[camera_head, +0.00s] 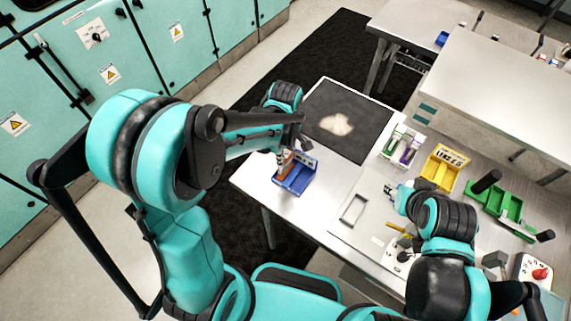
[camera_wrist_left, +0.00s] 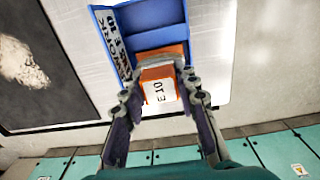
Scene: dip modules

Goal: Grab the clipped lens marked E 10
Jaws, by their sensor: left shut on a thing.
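The orange block (camera_wrist_left: 148,73) has a white label that reads E 10 upside down in the left wrist view. It also shows as a small orange-brown piece in the head view (camera_head: 285,163). My left gripper (camera_head: 287,157) is shut on the block, a finger on each side in the left wrist view (camera_wrist_left: 160,92). The blue tray (camera_head: 303,182) is right at the block; it also shows in the left wrist view (camera_wrist_left: 152,18). I cannot tell whether the block touches the tray. My right gripper (camera_head: 392,190) hangs over the table; its jaws are too small to read.
A dark mat (camera_head: 347,100) with a pale patch lies behind the tray. A yellow bin (camera_head: 443,170), a green tray (camera_head: 495,198) and a white rack of coloured pieces (camera_head: 403,145) stand to the right. The table edge is close on the left.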

